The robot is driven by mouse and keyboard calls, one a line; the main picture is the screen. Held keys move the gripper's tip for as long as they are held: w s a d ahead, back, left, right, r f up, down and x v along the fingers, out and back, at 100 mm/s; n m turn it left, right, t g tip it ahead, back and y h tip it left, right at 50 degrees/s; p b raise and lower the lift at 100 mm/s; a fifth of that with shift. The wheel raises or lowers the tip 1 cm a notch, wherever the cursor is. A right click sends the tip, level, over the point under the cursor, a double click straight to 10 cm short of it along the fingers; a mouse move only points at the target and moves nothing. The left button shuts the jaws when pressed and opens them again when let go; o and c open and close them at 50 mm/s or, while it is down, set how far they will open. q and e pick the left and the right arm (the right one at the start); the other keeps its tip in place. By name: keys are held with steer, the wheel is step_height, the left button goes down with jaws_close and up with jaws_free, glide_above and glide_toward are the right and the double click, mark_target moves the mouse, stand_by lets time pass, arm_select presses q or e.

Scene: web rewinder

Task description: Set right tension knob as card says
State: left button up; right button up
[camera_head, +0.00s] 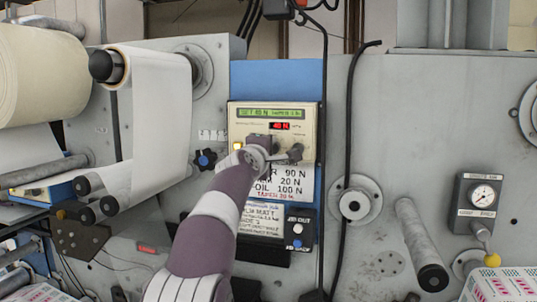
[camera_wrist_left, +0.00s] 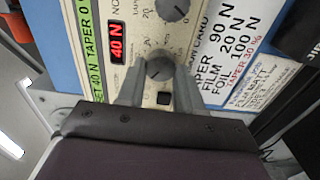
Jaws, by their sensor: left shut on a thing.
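The cream tension controller (camera_head: 240,115) has a green display (camera_head: 271,113) reading SET 40 N with a taper of 0, and a red display (camera_head: 280,126) reading 40 N. My left gripper (camera_head: 262,143) is at its lower front, shut on the left-hand grey knob (camera_wrist_left: 160,68), with one finger on each side. The right-hand knob (camera_head: 295,152) is free beside it. The tension card (camera_head: 305,187) below lists paper 90 N, film 20 N, foil 100 N and, in red, taper 30 %; my arm partly hides it in the head view. My right gripper is not seen.
A job sheet (camera_head: 262,217) lies below the card, partly hidden by my arm; a word ending in MATT shows. Black cables (camera_head: 324,90) hang right of the controller. A blue knob (camera_head: 205,159) and a white web roll (camera_head: 160,105) are at left. A pressure gauge (camera_head: 483,195) is at right.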

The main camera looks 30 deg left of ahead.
arm_select(q)
steer(key=m+b, duration=0.1)
steer(key=m, duration=0.7)
steer(key=m+b, duration=0.2)
steer(key=m, duration=0.7)
steer(key=m+b, duration=0.1)
steer(key=m, duration=0.7)
steer(key=shift+w+d+f+m+b, duration=0.15)
steer(key=shift+d+f+m+b, duration=0.05)
steer(key=shift+f+m+b, duration=0.1)
stand_by(0.4)
steer(key=o, duration=1)
steer(key=shift+o, duration=0.2)
steer(key=shift+r, duration=0.15)
